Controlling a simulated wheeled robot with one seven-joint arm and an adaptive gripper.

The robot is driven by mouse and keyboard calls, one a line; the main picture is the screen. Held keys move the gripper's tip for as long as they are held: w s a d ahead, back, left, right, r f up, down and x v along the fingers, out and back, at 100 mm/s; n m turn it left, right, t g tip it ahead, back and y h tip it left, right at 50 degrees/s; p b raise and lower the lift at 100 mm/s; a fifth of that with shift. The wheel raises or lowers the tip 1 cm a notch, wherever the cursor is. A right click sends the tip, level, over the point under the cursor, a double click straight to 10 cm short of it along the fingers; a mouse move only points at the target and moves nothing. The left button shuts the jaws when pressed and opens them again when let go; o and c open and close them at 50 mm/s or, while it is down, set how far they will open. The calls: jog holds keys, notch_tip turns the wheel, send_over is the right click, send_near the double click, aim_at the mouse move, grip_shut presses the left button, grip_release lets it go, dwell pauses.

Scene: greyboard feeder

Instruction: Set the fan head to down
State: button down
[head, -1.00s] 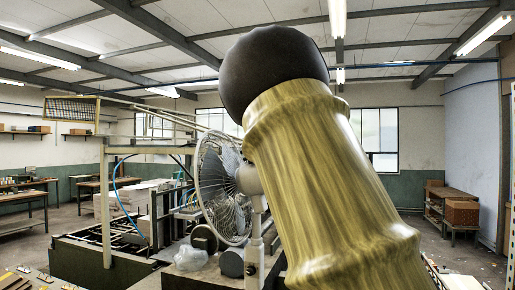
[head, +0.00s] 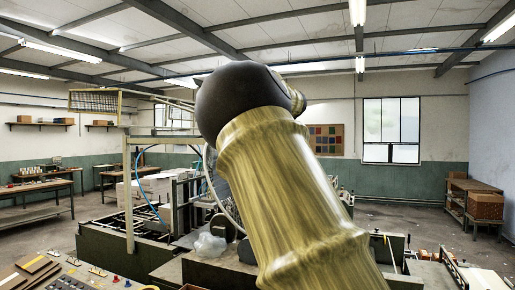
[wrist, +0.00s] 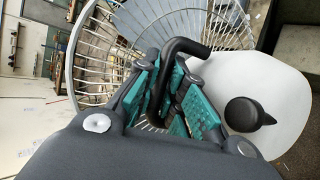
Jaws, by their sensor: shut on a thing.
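The fan head shows in the wrist view as a silver wire cage (wrist: 88,62) with a white motor housing (wrist: 290,95) at its right. A black knob (wrist: 246,114) sits on the housing. A bent black handle (wrist: 184,45) runs between the teal pads of my gripper (wrist: 172,88), which is shut on it. In the head view, only a sliver of the fan cage (head: 216,187) shows left of my arm; the rest of the fan and my gripper are hidden behind the arm. The tilt of the fan head cannot be told clearly.
The dark feeder machine (head: 115,255) stands behind and left of the arm, with a clear plastic bag (head: 209,245) on it. A control panel with buttons (head: 95,280) is at the lower left. Shelves with boxes (head: 486,205) stand far right, beyond open floor.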

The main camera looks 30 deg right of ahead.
jog(key=c, duration=1.8)
grip_release()
jog(key=shift+o, duration=0.2)
jog(key=shift+w+a, duration=0.1)
jog(key=shift+w, duration=0.05)
jog(key=v, duration=1.2)
